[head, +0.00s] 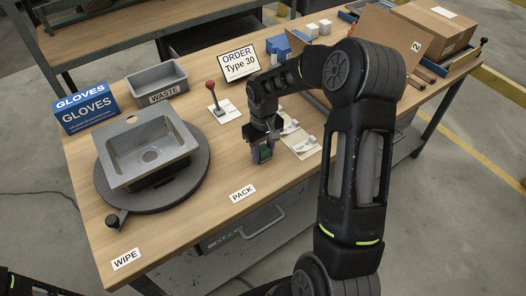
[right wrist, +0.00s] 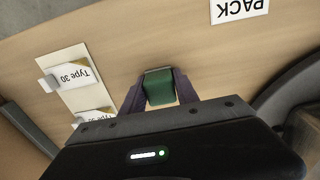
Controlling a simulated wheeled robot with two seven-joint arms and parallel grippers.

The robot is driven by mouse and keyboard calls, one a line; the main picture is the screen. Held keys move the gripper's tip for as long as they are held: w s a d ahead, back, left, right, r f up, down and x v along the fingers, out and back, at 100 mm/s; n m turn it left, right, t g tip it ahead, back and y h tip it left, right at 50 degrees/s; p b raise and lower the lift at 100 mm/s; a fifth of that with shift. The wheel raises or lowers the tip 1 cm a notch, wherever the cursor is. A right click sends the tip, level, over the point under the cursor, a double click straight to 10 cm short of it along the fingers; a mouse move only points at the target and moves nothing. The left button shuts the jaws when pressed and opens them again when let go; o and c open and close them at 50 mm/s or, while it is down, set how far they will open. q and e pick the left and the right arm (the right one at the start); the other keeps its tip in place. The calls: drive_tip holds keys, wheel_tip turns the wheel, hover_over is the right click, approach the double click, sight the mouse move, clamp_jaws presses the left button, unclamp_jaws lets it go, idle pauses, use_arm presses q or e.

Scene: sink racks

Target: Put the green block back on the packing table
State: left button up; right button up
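The green block (right wrist: 159,87) sits between the two fingers of my right gripper (right wrist: 157,92) in the right wrist view, with a finger against each side. In the head view, my right gripper (head: 262,153) points down over the wooden packing table (head: 205,181), behind the PACK label (head: 242,193); only a little of the green block shows there. I cannot tell whether the block touches the tabletop. My left gripper is not in view.
A white card with Type 30 pieces (head: 301,141) lies right of my gripper. A red-knobbed lever (head: 213,96) and an ORDER sign (head: 239,64) stand behind. A grey sink (head: 150,147) on a round turntable is left. Bare wood surrounds the PACK label.

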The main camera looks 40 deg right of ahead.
sight(263, 149)
drive_tip(key=o, duration=0.4)
drive_tip(key=shift+r, duration=0.1)
wheel_tip(263, 149, up, 12)
drive_tip(key=shift+b, duration=0.35)
idle(1.0)
